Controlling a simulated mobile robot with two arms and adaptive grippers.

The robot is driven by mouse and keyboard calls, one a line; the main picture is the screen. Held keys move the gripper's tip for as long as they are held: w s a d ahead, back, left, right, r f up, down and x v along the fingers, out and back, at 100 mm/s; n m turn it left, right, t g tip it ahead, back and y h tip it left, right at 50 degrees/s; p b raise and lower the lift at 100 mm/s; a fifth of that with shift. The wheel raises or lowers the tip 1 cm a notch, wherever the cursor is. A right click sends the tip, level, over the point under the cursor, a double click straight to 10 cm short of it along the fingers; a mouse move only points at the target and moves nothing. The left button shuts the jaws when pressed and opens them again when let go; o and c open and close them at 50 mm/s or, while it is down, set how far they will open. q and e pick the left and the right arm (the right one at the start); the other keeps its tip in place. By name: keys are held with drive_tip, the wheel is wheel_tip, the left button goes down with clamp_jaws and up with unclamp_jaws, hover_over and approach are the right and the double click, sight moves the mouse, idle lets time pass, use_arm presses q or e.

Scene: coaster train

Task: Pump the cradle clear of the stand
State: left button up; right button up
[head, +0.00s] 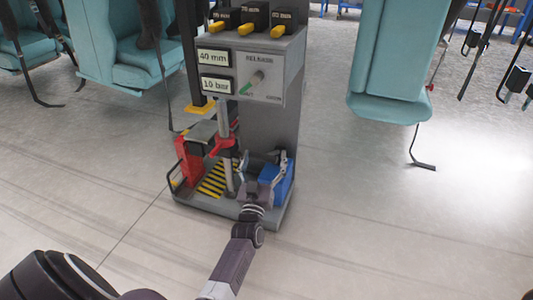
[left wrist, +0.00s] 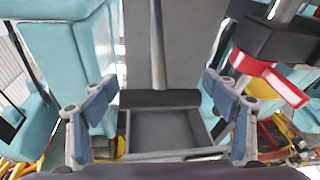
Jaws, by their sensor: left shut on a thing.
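The grey stand (head: 283,125) stands in the middle of the head view, with a vertical metal post (head: 228,175) on its base. A red clamp-like part (head: 224,147) sits around the post. A grey plate with red parts (head: 190,160), perhaps the cradle, is left of the post; I cannot tell its exact contact with the stand.
The stand's panel has signs (head: 214,58) reading 40 mm and 10 bar and a knob (head: 255,78). Yellow-handled boxes (head: 252,20) top it. Teal seats (head: 390,60) flank the stand. The floor (head: 380,220) in front is clear.

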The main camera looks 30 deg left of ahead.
use_arm(q)
drive_tip(key=shift+s+d+f, duration=0.15)
drive_tip(key=shift+s+f, duration=0.25)
drive_tip(key=shift+f, duration=0.4)
drive_tip(key=shift+s+d+f, duration=0.1)
drive_tip(key=shift+s+f, duration=0.25)
drive_tip(key=shift+f, duration=0.4)
drive_tip(key=o, duration=1.7)
drive_tip(key=shift+r, duration=0.1)
drive_tip(key=shift+v, duration=3.7)
drive_tip(key=shift+r, duration=0.1)
